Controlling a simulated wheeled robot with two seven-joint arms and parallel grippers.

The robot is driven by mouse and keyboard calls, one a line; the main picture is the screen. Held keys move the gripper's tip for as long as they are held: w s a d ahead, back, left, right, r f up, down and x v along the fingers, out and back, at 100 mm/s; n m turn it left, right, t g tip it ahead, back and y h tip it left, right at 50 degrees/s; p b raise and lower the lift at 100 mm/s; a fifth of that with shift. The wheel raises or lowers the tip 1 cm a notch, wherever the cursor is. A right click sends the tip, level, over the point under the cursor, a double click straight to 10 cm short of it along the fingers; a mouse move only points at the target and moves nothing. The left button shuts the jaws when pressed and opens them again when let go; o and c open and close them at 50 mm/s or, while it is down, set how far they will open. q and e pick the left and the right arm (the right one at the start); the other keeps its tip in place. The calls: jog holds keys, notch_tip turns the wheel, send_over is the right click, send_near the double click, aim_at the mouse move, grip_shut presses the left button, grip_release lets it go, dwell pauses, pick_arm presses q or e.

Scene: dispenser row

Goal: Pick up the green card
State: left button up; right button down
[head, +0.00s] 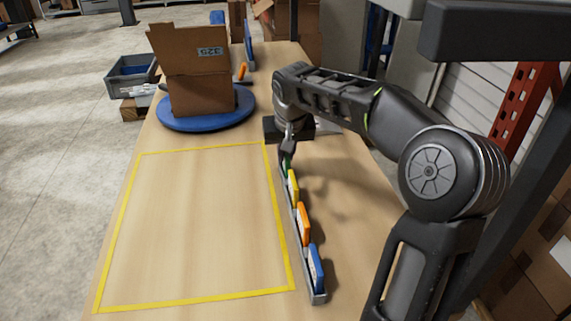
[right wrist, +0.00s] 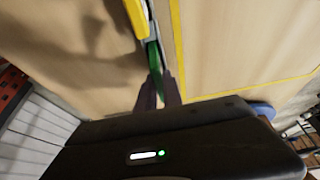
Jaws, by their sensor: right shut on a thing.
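The green card (head: 286,167) stands at the far end of a narrow grey dispenser row (head: 318,298) on the table. My right gripper (head: 287,155) comes down from above and is shut on the green card. In the right wrist view the green card (right wrist: 154,58) shows between the two dark fingertips of the right gripper (right wrist: 158,88), with its lower part still in line with the row. I cannot tell whether it is clear of its slot. My left gripper is in neither view.
In the same row stand a yellow card (head: 293,185), an orange card (head: 303,224) and a blue card (head: 316,267). A yellow taped rectangle (head: 283,236) marks empty table to the left. Behind it, an open cardboard box (head: 200,94) stands on a blue round turntable (head: 207,122).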

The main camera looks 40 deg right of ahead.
dwell(0.4)
notch_tip(320, 180, up, 10)
jog(key=shift+p, duration=0.7)
dwell(0.4)
